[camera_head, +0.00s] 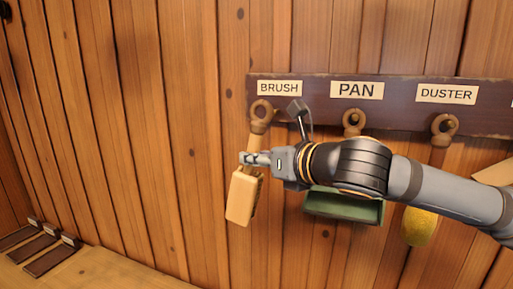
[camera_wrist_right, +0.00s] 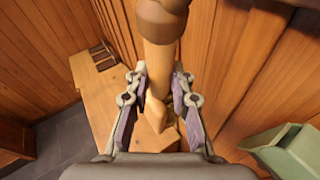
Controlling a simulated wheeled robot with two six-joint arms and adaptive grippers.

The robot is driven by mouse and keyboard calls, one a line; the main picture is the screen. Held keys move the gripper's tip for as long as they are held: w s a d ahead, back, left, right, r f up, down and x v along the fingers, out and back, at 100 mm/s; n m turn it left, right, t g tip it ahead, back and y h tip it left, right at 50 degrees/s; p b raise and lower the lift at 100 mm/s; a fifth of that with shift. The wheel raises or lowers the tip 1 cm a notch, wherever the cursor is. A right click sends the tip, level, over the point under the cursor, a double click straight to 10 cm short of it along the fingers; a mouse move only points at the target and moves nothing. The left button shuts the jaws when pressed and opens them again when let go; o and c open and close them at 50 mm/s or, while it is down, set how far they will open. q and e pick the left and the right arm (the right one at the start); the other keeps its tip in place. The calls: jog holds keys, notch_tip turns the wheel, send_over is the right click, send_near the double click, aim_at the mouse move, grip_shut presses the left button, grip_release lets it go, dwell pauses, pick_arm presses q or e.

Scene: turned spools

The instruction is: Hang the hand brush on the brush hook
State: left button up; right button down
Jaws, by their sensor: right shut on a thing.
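The hand brush (camera_head: 242,198) has a pale tan block below, a handle and a brown ring at its top. It hangs nearly upright, slightly tilted, in front of the plank wall. Its ring is at the brush hook (camera_head: 261,104) under the BRUSH label; I cannot tell whether the ring is around the hook or just in front of it. My right gripper (camera_head: 256,158) is shut on the brush's handle, just above the block. In the right wrist view, the handle (camera_wrist_right: 158,65) runs down between the two fingers (camera_wrist_right: 158,105). My left gripper is not in view.
A dark rail (camera_head: 315,89) carries BRUSH, PAN and DUSTER labels. A green dustpan (camera_head: 343,208) hangs under PAN, partly behind my arm, and also shows in the wrist view (camera_wrist_right: 290,150). A yellow duster (camera_head: 419,228) hangs under DUSTER. Wall left of the brush is clear.

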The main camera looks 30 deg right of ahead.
jog(key=shift+s+r, duration=0.1)
jog(key=shift+r, duration=0.05)
jog(key=shift+w+d+f+b, duration=0.2)
jog(key=shift+w+d+b, duration=0.3)
jog(key=shift+w+d, duration=0.15)
jog(key=w+d+f+b, duration=0.1)
jog(key=w+d, duration=0.4)
jog(key=d, duration=0.1)
jog(key=shift+f, duration=0.15)
dwell(0.8)
jog(key=shift+w+d, duration=0.15)
jog(key=shift+d, duration=0.05)
